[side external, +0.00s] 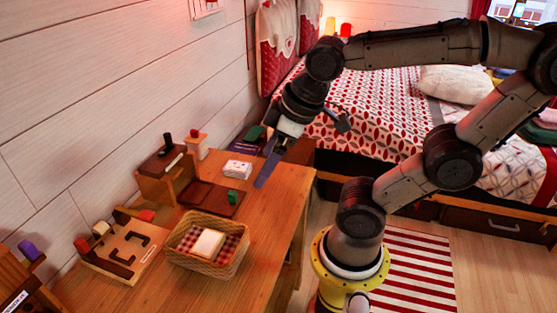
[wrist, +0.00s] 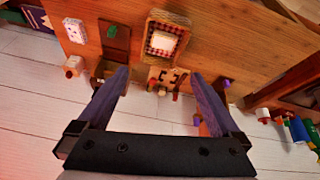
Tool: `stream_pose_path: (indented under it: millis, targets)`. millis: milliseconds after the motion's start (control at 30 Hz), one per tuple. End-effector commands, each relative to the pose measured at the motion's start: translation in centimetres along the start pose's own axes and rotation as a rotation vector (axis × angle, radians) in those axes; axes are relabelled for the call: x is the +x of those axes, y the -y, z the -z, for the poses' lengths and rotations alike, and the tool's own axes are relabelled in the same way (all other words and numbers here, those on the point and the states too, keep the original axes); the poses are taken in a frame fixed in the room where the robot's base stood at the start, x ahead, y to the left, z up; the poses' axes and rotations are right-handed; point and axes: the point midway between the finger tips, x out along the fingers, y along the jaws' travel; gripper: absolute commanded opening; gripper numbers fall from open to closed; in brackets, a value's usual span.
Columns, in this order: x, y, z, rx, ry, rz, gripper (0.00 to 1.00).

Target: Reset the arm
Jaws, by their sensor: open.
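My gripper (side external: 270,168) hangs above the far right part of the wooden desk (side external: 262,215), with its fingers pointing down and to the left. In the wrist view my gripper (wrist: 160,95) has its two dark fingers spread wide apart, with nothing between them. It is open and empty. My arm arches over from its yellow base ring on the right side of the side view.
A wicker basket (side external: 208,245) with a checked cloth and a pale block stands at the desk's front. Behind it are a brown tray (side external: 195,195) with a green piece, a wooden box (side external: 165,172) and white cards (side external: 237,169). A bed (side external: 395,100) stands behind the arm.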

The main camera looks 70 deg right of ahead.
Motion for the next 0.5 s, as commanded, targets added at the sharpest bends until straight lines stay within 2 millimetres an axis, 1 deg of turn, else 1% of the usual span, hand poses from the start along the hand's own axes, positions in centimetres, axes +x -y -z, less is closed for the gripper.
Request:
stream_pose_path:
  millis: [33, 100, 200, 500]
  targets:
    - [-0.5, 0.1, -0.8, 0.06, -0.023, -0.005, 1.0]
    - [-0.8, 0.2, -1.5, 0.127, -0.041, -0.007, 1.0]
    - [-1.0, 0.2, -2.0, 0.175, -0.053, -0.008, 1.0]
    - [-1.0, 0.2, -2.0, 0.182, -0.053, -0.008, 1.0]
